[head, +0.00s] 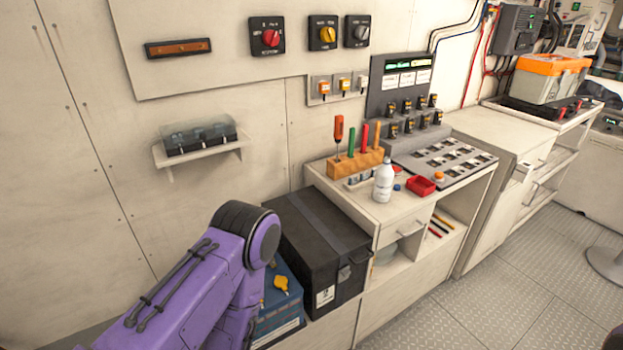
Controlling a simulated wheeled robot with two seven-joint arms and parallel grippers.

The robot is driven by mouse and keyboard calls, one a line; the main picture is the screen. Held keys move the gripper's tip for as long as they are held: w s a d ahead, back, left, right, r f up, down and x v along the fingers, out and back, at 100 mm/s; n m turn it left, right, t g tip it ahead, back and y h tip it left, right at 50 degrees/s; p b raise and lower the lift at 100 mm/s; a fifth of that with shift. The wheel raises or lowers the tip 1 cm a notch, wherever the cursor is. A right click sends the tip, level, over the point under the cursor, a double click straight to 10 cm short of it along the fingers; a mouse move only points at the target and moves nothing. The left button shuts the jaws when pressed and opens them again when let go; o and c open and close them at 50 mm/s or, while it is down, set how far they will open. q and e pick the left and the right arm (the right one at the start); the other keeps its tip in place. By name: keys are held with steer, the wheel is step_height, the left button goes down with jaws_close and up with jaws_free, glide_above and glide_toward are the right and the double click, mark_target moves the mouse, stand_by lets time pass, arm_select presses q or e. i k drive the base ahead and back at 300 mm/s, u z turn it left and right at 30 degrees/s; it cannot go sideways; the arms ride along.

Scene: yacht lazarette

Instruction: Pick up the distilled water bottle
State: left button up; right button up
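A white bottle (383,180), which looks like the distilled water bottle, stands upright on the white counter (400,207) near its front left corner. Its label is too small to read. A purple arm of mine comes in at the lower left, with its dark joint well to the left of the bottle. Neither gripper shows in the head view, and nothing touches the bottle.
An orange tool block (357,164) with upright tools stands behind the bottle. A red tray (421,186) and a sloped switch panel (447,162) lie to its right. A black box (318,240) and blue battery (277,306) sit lower left. Open floor (500,285) lies at right.

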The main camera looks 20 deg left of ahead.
mark_target(384, 177)
steer(key=u, duration=0.85)
steer(key=i, duration=0.4)
